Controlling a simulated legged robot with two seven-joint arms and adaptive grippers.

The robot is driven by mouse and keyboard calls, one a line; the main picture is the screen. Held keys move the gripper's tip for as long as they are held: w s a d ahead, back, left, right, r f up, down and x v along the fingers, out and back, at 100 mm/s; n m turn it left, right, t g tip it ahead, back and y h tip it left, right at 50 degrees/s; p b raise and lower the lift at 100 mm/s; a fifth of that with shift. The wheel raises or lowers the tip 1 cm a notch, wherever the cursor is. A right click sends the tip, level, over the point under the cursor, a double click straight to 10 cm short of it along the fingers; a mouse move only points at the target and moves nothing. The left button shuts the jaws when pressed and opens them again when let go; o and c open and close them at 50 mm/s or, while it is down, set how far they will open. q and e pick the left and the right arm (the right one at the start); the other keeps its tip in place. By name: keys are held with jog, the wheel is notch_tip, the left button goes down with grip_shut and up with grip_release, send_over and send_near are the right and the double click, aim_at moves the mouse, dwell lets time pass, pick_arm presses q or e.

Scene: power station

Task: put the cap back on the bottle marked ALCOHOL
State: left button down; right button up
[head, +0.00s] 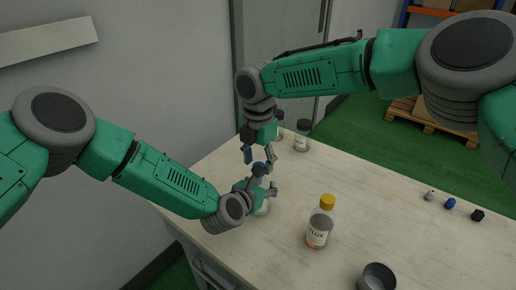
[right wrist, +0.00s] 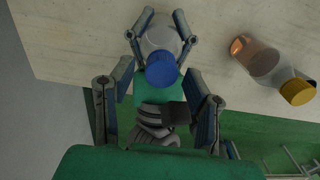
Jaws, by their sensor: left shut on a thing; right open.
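A clear bottle (right wrist: 160,40) stands in the grip of my left gripper (head: 264,186), whose fingers close around its sides. A blue cap (right wrist: 162,70) sits at the top of this bottle; it also shows in the head view (head: 260,167). Whether the cap is fully seated cannot be told. The bottle's label is hidden, so I cannot read its marking. My right gripper (head: 258,154) is open above the bottle, pointing down. In the right wrist view the blue cap lies between its fingers, with gaps on both sides.
A bottle marked FLUX (head: 319,228) with a yellow cap stands to the right. A grey cup (head: 377,277) is at the front edge. More bottles (head: 302,136) stand at the back. Small white, blue (head: 449,203) and black (head: 477,215) items lie at right. The table's middle right is clear.

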jog(key=shift+f, duration=0.65)
grip_shut()
jog(key=shift+o, duration=0.4)
grip_release()
pick_arm(q)
jog(key=shift+r, duration=0.1)
pick_arm(e)
jog(key=shift+r, duration=2.3)
jog(key=o, duration=0.5)
jog(key=shift+o, duration=0.2)
